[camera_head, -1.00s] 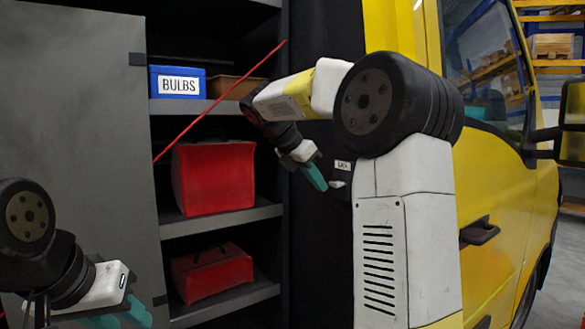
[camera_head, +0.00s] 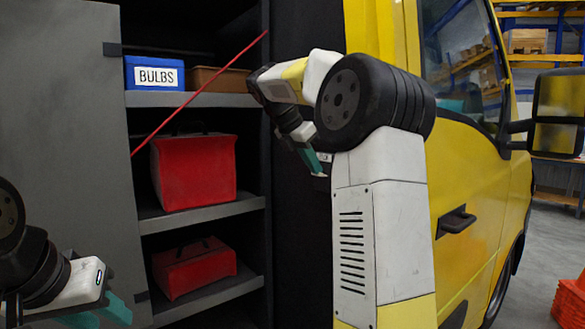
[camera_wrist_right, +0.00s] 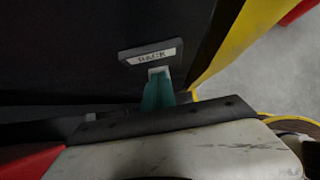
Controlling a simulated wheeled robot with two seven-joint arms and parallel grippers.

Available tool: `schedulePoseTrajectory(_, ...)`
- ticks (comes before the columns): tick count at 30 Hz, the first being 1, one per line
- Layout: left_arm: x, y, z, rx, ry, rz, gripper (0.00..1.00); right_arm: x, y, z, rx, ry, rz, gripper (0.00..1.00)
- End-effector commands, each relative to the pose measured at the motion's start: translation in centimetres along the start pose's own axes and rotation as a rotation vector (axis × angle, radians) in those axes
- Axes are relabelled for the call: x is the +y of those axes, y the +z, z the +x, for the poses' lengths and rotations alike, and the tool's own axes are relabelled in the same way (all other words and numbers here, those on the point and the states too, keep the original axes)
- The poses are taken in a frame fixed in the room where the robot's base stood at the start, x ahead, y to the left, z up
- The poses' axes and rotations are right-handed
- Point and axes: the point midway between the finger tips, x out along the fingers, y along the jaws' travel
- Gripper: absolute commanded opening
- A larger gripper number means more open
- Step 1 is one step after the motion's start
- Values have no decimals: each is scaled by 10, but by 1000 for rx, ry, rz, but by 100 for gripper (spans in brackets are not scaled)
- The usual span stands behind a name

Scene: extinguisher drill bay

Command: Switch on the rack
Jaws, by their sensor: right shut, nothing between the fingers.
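The rack switch is a small pale lever under a plate labelled RACK (camera_wrist_right: 150,55) on the dark panel beside the shelves. In the right wrist view the lever (camera_wrist_right: 157,71) sits right at the tips of my right gripper (camera_wrist_right: 158,84), which is shut and empty. I cannot tell whether they touch. In the head view my right gripper (camera_head: 317,165) reaches the same spot, covering part of the plate and lever. My left gripper (camera_head: 100,313) is at the lower left, by the grey door, its two teal fingers apart and empty.
A grey locker door (camera_head: 65,120) stands open at left. Shelves hold a blue BULBS box (camera_head: 155,75), a brown bin (camera_head: 215,80) and two red bags (camera_head: 195,170), (camera_head: 195,267). A thin red rod (camera_head: 200,92) slants across them. A yellow vehicle (camera_head: 485,210) is at right.

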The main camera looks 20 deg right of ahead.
Motion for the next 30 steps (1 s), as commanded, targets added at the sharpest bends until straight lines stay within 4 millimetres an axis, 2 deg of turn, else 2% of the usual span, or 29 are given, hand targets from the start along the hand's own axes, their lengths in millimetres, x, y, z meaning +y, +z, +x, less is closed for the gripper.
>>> schedulePoseTrajectory(8,0,0,0,0,0,0,36,0,0,-1,-2,0,-2,0)
schedulePoseTrajectory(19,0,0,0,0,0,0,36,0,9,-13,-3,0,-1,0)
schedulePoseTrajectory(30,0,0,0,0,0,0,36,0,6,-14,-2,0,-3,0)
